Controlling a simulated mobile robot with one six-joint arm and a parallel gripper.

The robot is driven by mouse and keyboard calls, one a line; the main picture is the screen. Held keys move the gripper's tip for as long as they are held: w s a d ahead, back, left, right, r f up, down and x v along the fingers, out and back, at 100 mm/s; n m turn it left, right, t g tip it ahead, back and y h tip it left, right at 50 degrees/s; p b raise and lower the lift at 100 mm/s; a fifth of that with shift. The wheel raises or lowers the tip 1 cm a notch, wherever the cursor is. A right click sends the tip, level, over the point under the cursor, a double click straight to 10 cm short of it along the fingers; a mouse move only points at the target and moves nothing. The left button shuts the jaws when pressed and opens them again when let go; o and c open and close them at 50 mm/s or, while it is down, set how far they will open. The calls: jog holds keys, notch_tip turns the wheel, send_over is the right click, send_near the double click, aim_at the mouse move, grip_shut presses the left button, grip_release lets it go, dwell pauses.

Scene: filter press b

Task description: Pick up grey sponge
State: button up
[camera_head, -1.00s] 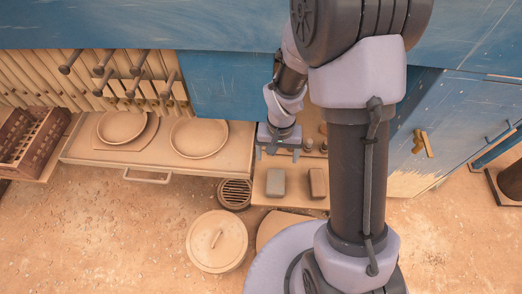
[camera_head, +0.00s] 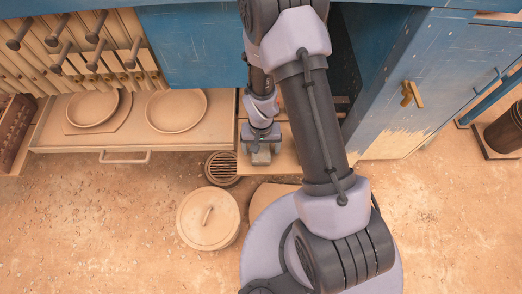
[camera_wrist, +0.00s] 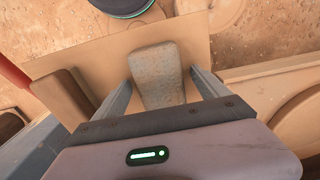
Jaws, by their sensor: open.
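The grey sponge (camera_wrist: 157,72) is a worn grey block lying on a small tan board (camera_wrist: 92,60). In the wrist view it lies between the two fingers of my open gripper (camera_wrist: 160,85), with a gap showing on each side. In the head view my gripper (camera_head: 261,150) is over the sponge (camera_head: 261,158), and only the near end of the sponge shows. I cannot tell from these frames how far the fingers are above the board.
A brown block (camera_wrist: 68,95) lies close to the left finger in the wrist view. In the head view a round drain grate (camera_head: 222,167) and a lidded round pot (camera_head: 208,217) are nearby. A tray with two plates (camera_head: 176,110) stands left; a blue cabinet (camera_head: 415,90) stands right.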

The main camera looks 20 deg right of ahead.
jog(key=c, duration=1.4)
notch_tip(320, 180, up, 10)
jog(key=p, duration=0.3)
jog(key=shift+c, duration=0.2)
